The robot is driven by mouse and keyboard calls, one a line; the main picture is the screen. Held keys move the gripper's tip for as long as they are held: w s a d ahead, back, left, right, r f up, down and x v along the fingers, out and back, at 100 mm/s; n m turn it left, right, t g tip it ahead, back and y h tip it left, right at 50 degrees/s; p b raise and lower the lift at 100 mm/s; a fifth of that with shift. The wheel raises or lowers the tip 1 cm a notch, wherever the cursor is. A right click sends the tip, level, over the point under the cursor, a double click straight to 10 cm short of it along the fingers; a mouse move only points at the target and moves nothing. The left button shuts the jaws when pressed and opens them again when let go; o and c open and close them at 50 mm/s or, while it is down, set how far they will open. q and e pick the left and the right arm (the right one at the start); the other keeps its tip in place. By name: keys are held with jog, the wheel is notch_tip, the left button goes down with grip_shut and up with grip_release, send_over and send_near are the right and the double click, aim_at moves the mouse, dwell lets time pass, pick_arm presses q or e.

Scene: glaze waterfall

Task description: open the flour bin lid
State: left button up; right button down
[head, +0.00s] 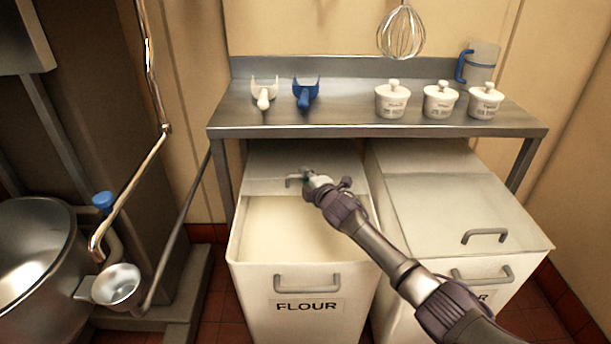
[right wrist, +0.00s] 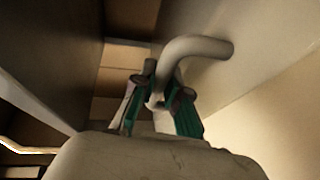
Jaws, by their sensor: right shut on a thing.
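The flour bin (head: 308,306) stands under the steel table, with FLOUR printed on its front. Its lid (head: 350,186) is raised or folded back toward the rear, and pale flour (head: 290,227) shows in the open front part. The lid handle (head: 292,181) is at the lid's front edge. My right gripper (head: 308,177) is at this handle; in the right wrist view its green-padded fingers (right wrist: 160,105) are closed around one end of the grey bent handle (right wrist: 200,47). The fingertips are partly hidden in the head view. My left gripper is not seen.
A second bin with a closed clear lid (head: 450,205) stands close on the right. The steel table (head: 340,124) above holds a white scoop (head: 264,93), a blue scoop (head: 306,94), lidded white jars (head: 392,100) and a jug (head: 482,66). A large pot (head: 35,255) is at left.

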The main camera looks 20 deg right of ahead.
jog(key=c, duration=1.4)
grip_release()
jog(key=shift+c, duration=0.2)
jog(key=v, duration=1.2)
jog(key=shift+s+f, duration=0.1)
jog(key=shift+f, duration=0.05)
